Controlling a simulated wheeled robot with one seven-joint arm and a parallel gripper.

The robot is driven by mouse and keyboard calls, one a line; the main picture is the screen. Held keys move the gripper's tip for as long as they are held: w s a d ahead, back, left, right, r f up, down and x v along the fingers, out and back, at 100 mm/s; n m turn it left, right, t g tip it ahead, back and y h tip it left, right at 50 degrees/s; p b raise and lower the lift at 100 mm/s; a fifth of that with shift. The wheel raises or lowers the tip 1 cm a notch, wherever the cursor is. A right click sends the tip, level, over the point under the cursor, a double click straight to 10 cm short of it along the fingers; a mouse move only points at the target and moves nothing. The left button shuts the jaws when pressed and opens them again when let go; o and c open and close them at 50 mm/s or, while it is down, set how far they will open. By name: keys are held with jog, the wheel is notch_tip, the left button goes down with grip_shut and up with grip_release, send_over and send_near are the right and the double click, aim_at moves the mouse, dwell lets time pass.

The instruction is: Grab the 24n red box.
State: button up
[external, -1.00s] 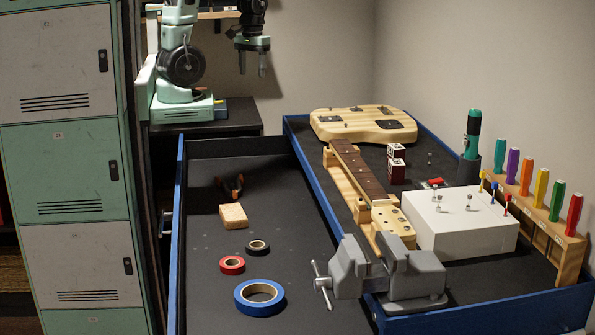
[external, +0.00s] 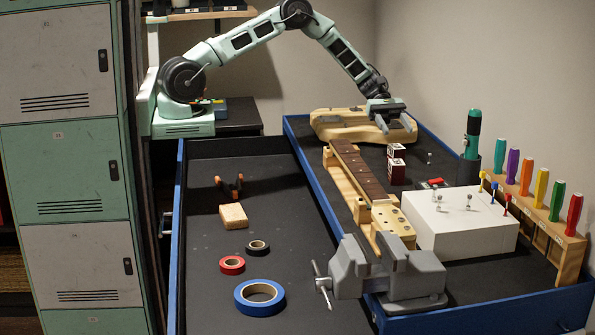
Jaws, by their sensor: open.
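Two small dark red boxes with pale printed faces stand close together on the dark bench, right of the guitar neck. The farther red box (external: 396,152) is partly behind the nearer red box (external: 396,172). The print is too small to read, so I cannot tell which is the 24n box. My gripper (external: 398,128) is open and empty. It is above the far end of the bench, over the guitar body (external: 350,126), and apart from the boxes, a little behind and above them.
The guitar neck (external: 362,174) lies left of the boxes. A white block (external: 460,228) with small pegs, a green tool (external: 472,130) in a holder and a screwdriver rack (external: 545,225) are to the right. A grey vise (external: 400,278) is in front. Tape rolls lie left.

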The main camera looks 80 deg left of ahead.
aim_at(398, 154)
notch_tip(398, 154, down, 4)
jog(key=shift+r+p, duration=0.2)
jog(key=shift+p, duration=0.3)
notch_tip(398, 154, down, 3)
jog(key=shift+r+p, duration=0.15)
jog(key=shift+p, duration=0.25)
jog(key=shift+p+x, duration=0.3)
jog(key=shift+x, duration=0.8)
jog(key=shift+d+f, duration=0.35)
jog(key=c, duration=1.1)
